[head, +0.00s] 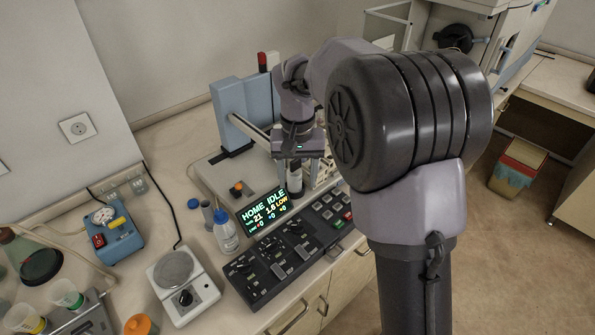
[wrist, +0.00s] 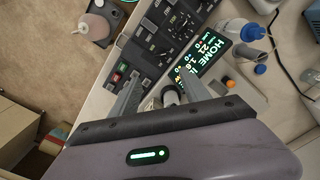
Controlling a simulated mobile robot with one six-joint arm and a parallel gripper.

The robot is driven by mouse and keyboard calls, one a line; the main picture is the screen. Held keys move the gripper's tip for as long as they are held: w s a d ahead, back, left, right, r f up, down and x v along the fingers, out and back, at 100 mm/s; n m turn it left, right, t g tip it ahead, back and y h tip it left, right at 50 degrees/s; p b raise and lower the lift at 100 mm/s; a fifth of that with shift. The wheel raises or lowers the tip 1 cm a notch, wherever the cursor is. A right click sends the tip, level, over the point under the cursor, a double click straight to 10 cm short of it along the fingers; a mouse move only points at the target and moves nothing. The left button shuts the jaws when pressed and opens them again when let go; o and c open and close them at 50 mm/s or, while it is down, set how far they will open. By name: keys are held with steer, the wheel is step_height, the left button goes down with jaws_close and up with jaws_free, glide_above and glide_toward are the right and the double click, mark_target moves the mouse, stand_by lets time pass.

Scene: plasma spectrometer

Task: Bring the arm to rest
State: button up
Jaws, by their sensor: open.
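My arm reaches over the bench in the head view, with its wrist bent downward. My gripper (head: 297,178) points down above the bench, behind the control panel (head: 290,249) and beside the lit display (head: 264,212), which reads HOME IDLE. In the wrist view my gripper (wrist: 158,82) shows two grey fingers spread apart. A pale round-topped piece (wrist: 169,96) shows between and below them; I cannot tell how far below the fingers it lies. I see nothing held. My gripper and arm hide part of the rack area behind them.
A blue-grey upright unit (head: 232,108) stands close to the left of my wrist. A blue-capped bottle (head: 226,234) and a hotplate (head: 180,283) stand left of the panel. A large instrument (head: 490,50) is at the back right. Open floor (head: 510,240) lies at right.

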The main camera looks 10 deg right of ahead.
stand_by(0.4)
steer(key=s+r+t+b, duration=0.2)
steer(key=s+r+b, duration=0.2)
steer(key=s, duration=0.5)
steer(key=s+f+m+t+y+b, duration=0.1)
steer(key=s+t+b, duration=0.1)
steer(key=s, duration=0.6)
steer(key=s+a+f+m+t+y+b, duration=0.1)
steer(key=s+f+b, duration=0.1)
steer(key=s, duration=0.7)
steer(key=shift+a+t+b, duration=0.2)
steer(key=shift+t+b, duration=0.1)
steer(key=shift+t, duration=0.1)
